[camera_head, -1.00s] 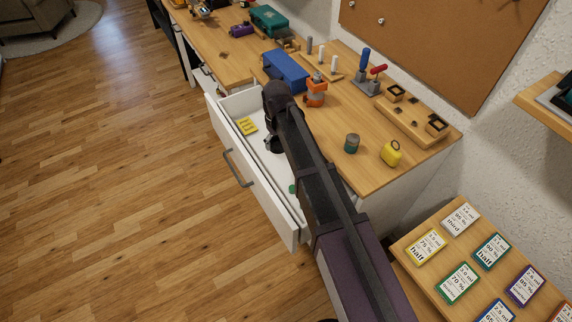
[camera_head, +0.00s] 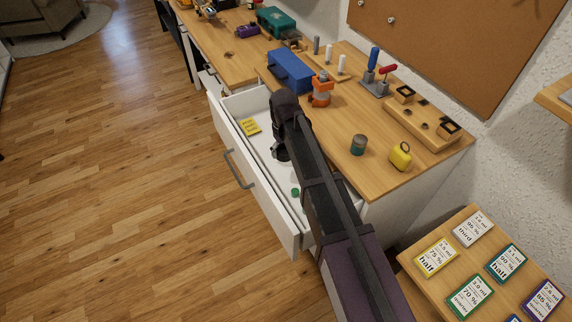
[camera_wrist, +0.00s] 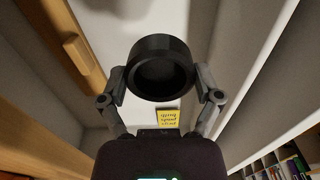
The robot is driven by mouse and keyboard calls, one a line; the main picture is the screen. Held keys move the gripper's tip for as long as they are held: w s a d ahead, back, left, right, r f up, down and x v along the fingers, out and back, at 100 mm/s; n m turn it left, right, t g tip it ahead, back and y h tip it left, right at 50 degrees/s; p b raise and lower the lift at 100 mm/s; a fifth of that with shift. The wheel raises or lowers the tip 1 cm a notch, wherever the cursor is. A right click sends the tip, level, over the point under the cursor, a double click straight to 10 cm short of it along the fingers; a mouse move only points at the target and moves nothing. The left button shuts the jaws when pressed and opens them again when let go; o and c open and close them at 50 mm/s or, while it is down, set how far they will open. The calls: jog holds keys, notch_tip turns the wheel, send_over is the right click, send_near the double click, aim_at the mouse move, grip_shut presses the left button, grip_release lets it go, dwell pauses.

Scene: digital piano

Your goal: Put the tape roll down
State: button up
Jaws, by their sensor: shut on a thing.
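The tape roll (camera_wrist: 161,68) is a black ring. In the wrist view my gripper (camera_wrist: 161,84) is shut on it, with one finger on each side of the roll. The roll is above the white floor of the open drawer; whether it touches the floor cannot be told. In the head view my arm reaches down into the drawer (camera_head: 262,205), and my gripper (camera_head: 281,152) is a small dark shape there, mostly hidden by the arm.
A yellow note (camera_head: 250,127) lies in the drawer, and a small green thing (camera_head: 295,192) lies nearer its front.

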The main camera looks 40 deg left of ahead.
jog(key=b, duration=0.6)
send_over(284, 174)
jog(key=shift+f, duration=3.15)
jog(key=shift+f, duration=0.1)
jog(key=shift+f+b, duration=1.8)
jog(key=shift+b, duration=0.15)
jog(key=shift+f, duration=0.15)
jog(key=o, duration=1)
jog(key=shift+r, duration=0.2)
notch_tip(284, 174, up, 12)
jog(key=p, duration=1.2)
